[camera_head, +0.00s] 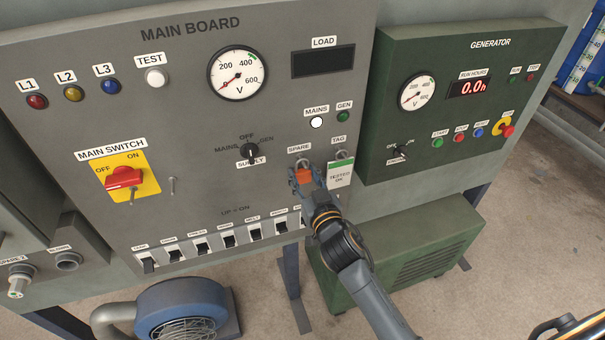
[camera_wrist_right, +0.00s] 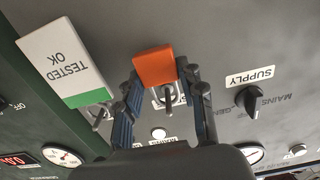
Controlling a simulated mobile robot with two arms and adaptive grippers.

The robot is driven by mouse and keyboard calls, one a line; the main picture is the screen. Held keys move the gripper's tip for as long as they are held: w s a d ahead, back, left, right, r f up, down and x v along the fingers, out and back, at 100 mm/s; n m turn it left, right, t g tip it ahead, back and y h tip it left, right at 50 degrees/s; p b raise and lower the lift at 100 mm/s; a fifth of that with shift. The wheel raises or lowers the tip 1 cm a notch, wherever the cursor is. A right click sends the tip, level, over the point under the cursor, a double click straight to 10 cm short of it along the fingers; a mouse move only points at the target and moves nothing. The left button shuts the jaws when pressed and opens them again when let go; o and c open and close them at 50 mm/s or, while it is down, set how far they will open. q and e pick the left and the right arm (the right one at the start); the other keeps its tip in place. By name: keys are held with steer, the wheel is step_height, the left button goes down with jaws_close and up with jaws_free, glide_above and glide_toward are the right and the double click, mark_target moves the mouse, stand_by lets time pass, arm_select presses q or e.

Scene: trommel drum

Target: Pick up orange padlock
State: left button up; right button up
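The orange padlock (camera_head: 304,175) hangs on the hook under the SPARE label on the grey main board (camera_head: 200,120). It also shows in the right wrist view (camera_wrist_right: 155,66), with its metal shackle partly visible below the body. My right gripper (camera_head: 307,180) is at the padlock, with one finger on each side of it. In the right wrist view the fingertips (camera_wrist_right: 160,72) flank the orange body closely and look open around it. Whether either finger touches it is hard to tell.
A white and green TESTED OK tag (camera_head: 340,173) hangs just right of the padlock. The SUPPLY knob (camera_head: 249,150) is to its left, and a row of switches (camera_head: 228,238) is below. The green generator panel (camera_head: 460,120) stands at the right, and a blue motor (camera_head: 185,305) sits below.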

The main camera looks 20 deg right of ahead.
steer(key=c, duration=0.5)
steer(key=shift+r, duration=0.1)
steer(key=shift+r, duration=0.6)
steer(key=s+b, duration=0.2)
steer(key=s, duration=0.4)
steer(key=s+b, duration=0.1)
steer(key=s, duration=0.5)
steer(key=s+b, duration=0.2)
steer(key=s, duration=0.4)
steer(key=shift+d+r+b, duration=0.1)
steer(key=shift+d+b, duration=0.2)
steer(key=shift+r+p, duration=0.4)
steer(key=shift+p, duration=0.15)
steer(key=shift+s, duration=0.1)
